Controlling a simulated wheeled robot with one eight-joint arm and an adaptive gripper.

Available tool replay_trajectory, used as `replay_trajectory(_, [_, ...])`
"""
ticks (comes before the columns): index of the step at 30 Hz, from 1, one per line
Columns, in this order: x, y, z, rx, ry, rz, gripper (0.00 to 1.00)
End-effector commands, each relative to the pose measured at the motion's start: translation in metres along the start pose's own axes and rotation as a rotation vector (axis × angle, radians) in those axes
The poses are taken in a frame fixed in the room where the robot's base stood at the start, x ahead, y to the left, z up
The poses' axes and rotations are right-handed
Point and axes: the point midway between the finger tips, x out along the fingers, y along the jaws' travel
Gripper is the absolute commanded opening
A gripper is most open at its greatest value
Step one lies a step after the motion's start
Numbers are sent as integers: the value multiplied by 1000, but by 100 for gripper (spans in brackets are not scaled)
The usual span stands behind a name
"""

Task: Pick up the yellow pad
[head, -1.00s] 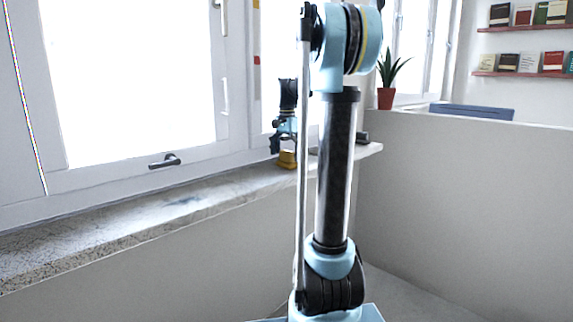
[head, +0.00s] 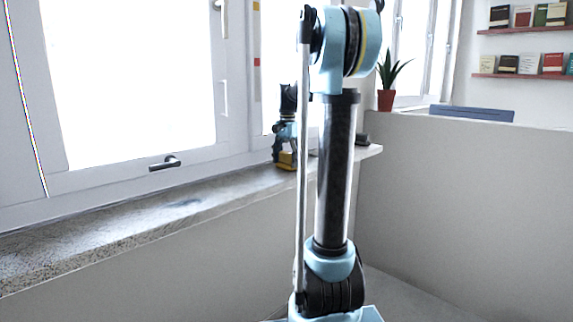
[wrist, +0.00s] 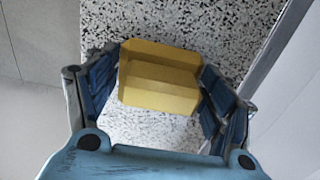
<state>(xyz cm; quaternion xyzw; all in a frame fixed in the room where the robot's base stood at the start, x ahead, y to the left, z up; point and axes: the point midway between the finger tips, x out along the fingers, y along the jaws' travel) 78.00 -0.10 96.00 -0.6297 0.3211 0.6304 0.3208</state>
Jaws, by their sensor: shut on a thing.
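The yellow pad (wrist: 160,78) is a block with a stepped top, on the speckled stone sill in the wrist view. It lies between the two blue-padded fingers of my gripper (wrist: 158,92), which are shut on it from both sides. In the head view the yellow pad (head: 287,160) shows small on the sill, with my gripper (head: 284,150) down around it. Part of the pad and gripper is hidden there behind my arm's thin rod. I cannot tell whether the pad touches the sill.
The speckled sill (head: 130,223) runs below the windows, with a window frame close on one side and a drop at its front edge. A dark object (head: 361,140) lies farther along the sill. A potted plant (head: 386,98) stands on the partition (head: 460,190).

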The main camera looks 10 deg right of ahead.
Motion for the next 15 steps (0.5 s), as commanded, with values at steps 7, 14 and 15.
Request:
replay_trajectory(7, [-30,0,0,0,0,0,46])
replay_trajectory(14, [-70,0,0,0,0,0,46])
replay_trajectory(15, [-76,0,0,0,0,0,46])
